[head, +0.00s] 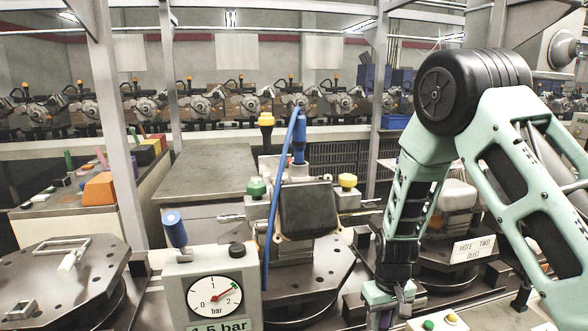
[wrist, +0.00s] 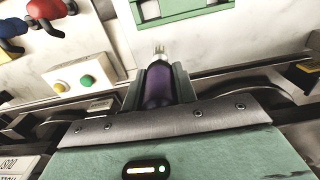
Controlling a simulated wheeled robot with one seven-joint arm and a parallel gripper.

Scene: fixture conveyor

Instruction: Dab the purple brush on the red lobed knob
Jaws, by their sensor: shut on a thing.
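My gripper (wrist: 158,78) is shut on the purple brush (wrist: 157,88). The brush's dark purple handle lies between the two fingers, and its pale bristle tip (wrist: 160,52) points away from the gripper. In the head view my gripper (head: 388,298) is low at the right of centre, with a bit of purple showing at its fingers. The red lobed knob (wrist: 45,10) is at the upper left of the wrist view, partly cut by the top edge. The bristles are clearly apart from it. I cannot make out the red knob in the head view.
A green-framed part (wrist: 180,10) is at the top. A pressure gauge (head: 214,297) stands left of centre.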

